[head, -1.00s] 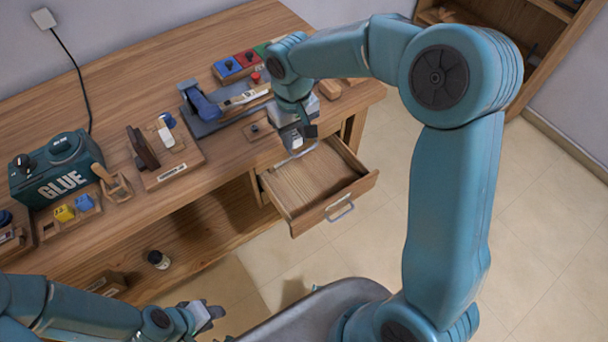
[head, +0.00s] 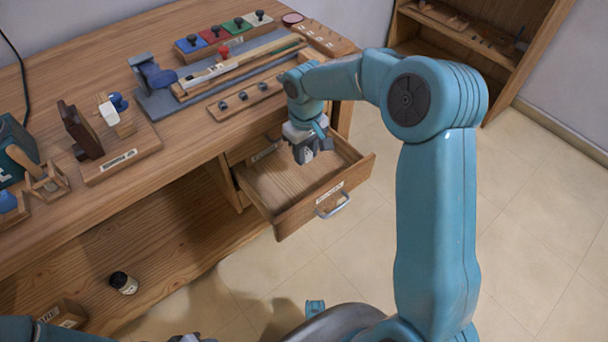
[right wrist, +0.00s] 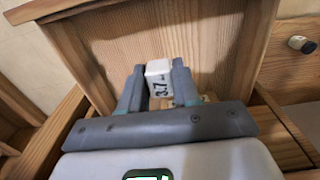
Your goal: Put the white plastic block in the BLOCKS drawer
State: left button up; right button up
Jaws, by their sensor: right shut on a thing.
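The white plastic block (right wrist: 158,70), with dark "3.7" markings on its side, is between the two fingers of my right gripper (right wrist: 157,88) in the right wrist view. The gripper is shut on it. In the head view, my right gripper (head: 312,154) points down over the open drawer (head: 275,192), and its fingers hide the block. The drawer's wooden floor is behind the block in the wrist view; I cannot tell whether they touch. The drawer front carries a pale label (head: 329,192), too small to read. My left gripper (head: 190,338) barely shows at the bottom edge.
The bench top above the drawer holds a strip with dark knobs (head: 243,96), a blue clamp-like tool (head: 153,74) and coloured blocks (head: 226,32). A metal handle (head: 333,206) sticks out from the drawer front.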

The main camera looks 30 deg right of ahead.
notch_tip(320, 180, down, 9)
jog(key=shift+r+b, duration=0.15)
jog(key=shift+b, duration=0.6)
jog(key=shift+r, duration=0.1)
jog(key=o, duration=1)
